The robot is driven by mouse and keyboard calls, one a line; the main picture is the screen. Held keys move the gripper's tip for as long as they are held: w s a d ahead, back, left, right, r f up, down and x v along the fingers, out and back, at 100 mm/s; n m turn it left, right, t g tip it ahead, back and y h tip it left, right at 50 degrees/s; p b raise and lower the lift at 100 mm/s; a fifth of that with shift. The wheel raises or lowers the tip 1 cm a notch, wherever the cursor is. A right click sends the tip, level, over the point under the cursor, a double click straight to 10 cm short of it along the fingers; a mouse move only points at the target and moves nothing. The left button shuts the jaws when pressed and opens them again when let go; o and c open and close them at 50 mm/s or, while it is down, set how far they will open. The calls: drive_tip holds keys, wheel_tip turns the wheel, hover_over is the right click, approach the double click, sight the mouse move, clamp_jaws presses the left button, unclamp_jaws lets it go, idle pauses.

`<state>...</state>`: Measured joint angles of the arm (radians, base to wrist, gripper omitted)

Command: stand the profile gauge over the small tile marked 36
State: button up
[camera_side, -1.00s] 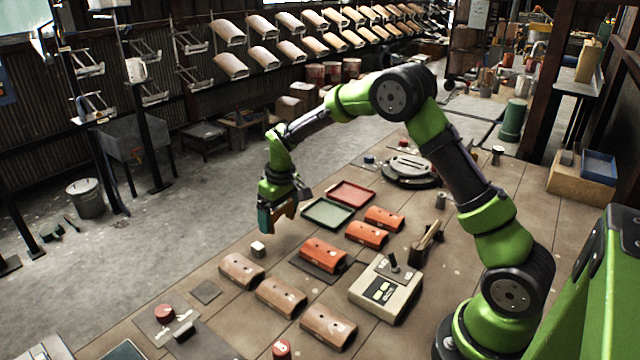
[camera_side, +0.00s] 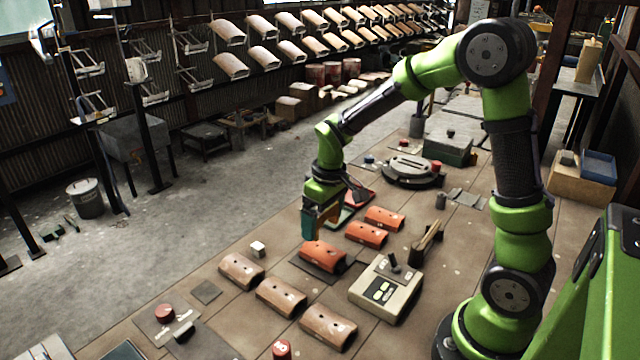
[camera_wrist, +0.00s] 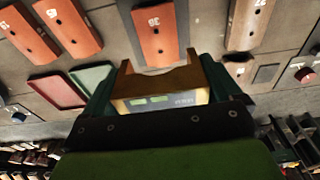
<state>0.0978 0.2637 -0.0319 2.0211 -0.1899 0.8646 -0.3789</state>
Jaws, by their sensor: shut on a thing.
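My gripper (camera_side: 321,220) is shut on the profile gauge, a tan block with an arched cutout and small green displays, seen best in the wrist view (camera_wrist: 160,88). In the side view the gauge (camera_side: 331,221) shows partly between the teal fingers. An orange curved tile (camera_wrist: 156,32), whose upside-down mark appears to be 36, lies just beyond the gauge's cutout in the wrist view. In the side view this tile (camera_side: 323,257) lies on a dark mat, below my gripper. The gauge looks held above it, apart; the exact gap is hard to judge.
Two orange tiles (camera_side: 367,234) (camera_side: 384,217) lie behind to the right. Several pale tiles (camera_side: 281,297) lie in front. Green and red trays (camera_wrist: 92,78) (camera_wrist: 58,88) are behind.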

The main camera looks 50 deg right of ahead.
sight(322, 248)
drive_tip(key=shift+w+f, duration=0.1)
drive_tip(key=shift+f, duration=2.05)
drive_tip(key=shift+f, duration=2.2)
drive_tip(key=o, duration=0.7)
drive_tip(key=shift+c, duration=0.2)
wheel_tip(322, 248, up, 17)
drive_tip(key=s, duration=0.2)
drive_tip(key=shift+f, duration=0.15)
